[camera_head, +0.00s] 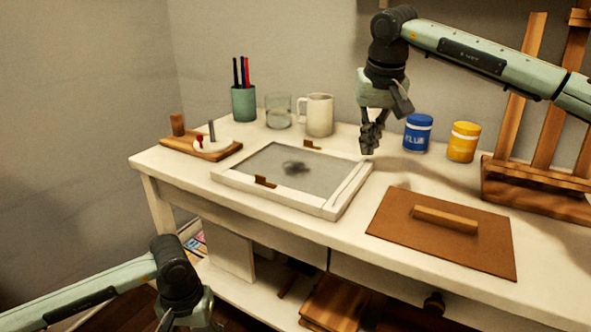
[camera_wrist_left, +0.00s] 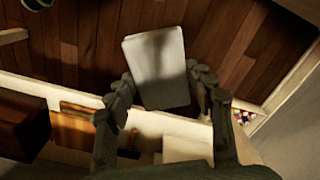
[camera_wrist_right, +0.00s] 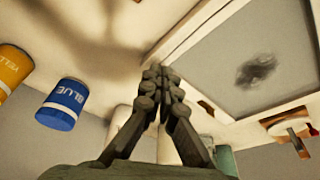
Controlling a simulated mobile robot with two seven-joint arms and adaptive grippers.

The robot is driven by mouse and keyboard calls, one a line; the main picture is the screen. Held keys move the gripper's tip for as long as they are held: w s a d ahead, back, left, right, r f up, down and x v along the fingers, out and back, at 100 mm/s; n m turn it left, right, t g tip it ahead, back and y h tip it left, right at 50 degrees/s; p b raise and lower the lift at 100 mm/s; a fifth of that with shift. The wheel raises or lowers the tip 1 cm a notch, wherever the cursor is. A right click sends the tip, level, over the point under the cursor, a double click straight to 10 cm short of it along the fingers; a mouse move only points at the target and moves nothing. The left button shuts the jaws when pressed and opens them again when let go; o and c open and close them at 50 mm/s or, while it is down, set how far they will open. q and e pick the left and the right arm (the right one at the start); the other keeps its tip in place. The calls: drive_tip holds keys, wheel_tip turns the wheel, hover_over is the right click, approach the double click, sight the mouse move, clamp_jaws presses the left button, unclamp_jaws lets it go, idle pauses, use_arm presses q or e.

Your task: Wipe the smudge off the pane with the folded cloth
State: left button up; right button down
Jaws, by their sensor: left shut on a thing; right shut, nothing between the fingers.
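The pane (camera_head: 262,162) lies flat in a white frame on the table, with a dark smudge (camera_head: 296,168) near its middle. The smudge also shows in the right wrist view (camera_wrist_right: 256,71). My left gripper (camera_wrist_left: 160,88) is shut on a pale, rectangular folded cloth (camera_wrist_left: 158,72) in the left wrist view. In the head view my left arm is low, in front of the table, and the cloth is out of frame. My right gripper (camera_head: 370,148) is shut and empty, above the table just beyond the frame's right back corner; its closed fingers show in the right wrist view (camera_wrist_right: 158,72).
A brown board with a wooden bar (camera_head: 400,222) lies right of the frame. Blue (camera_head: 418,133) and yellow (camera_head: 463,142) paint jars and a wooden easel (camera_head: 535,190) stand behind it. A mug (camera_head: 319,116), glass (camera_head: 279,112) and pen cup (camera_head: 243,104) stand behind the pane.

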use_arm(q)
drive_tip(key=shift+f, duration=0.2)
use_arm(e)
drive_tip(key=shift+f, duration=0.65)
use_arm(q)
drive_tip(key=shift+r, duration=0.1)
use_arm(e)
drive_tip(key=shift+r, duration=0.1)
